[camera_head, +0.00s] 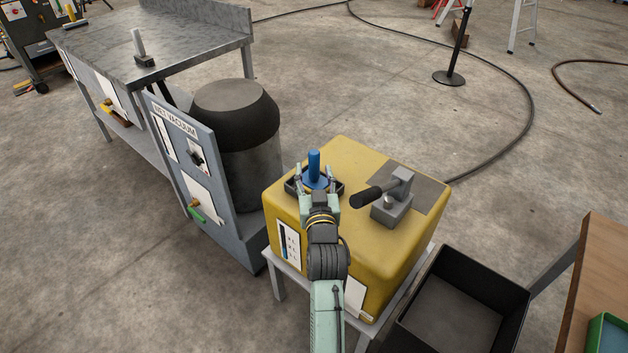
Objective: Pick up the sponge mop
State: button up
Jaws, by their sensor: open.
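A blue piece (314,163), with an upright round stem on a wider round flange, sits in a shallow black tray (291,189) on top of the yellow cabinet (355,160). It is the likeliest sponge mop, but I cannot tell for sure. My gripper (315,174) is open at the tray, with one finger to the left of the stem and one to the right. Stem and fingers look apart. My gripper hides the near part of the flange and tray; I cannot tell how high the fingertips are.
A grey block with a black-handled lever (391,200) stands close to the right on the cabinet. A wet vacuum (238,140) with an upright panel stands at left. An empty black bin (455,305) is at lower right. A metal workbench (150,40) stands behind.

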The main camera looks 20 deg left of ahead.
aim_at(315, 166)
jog(key=p+x, duration=0.2)
jog(key=x, duration=0.2)
jog(key=shift+w, duration=0.4)
jog(key=shift+w+f, duration=0.1)
jog(key=shift+w, duration=0.15)
jog(key=shift+c, duration=0.2)
grip_shut()
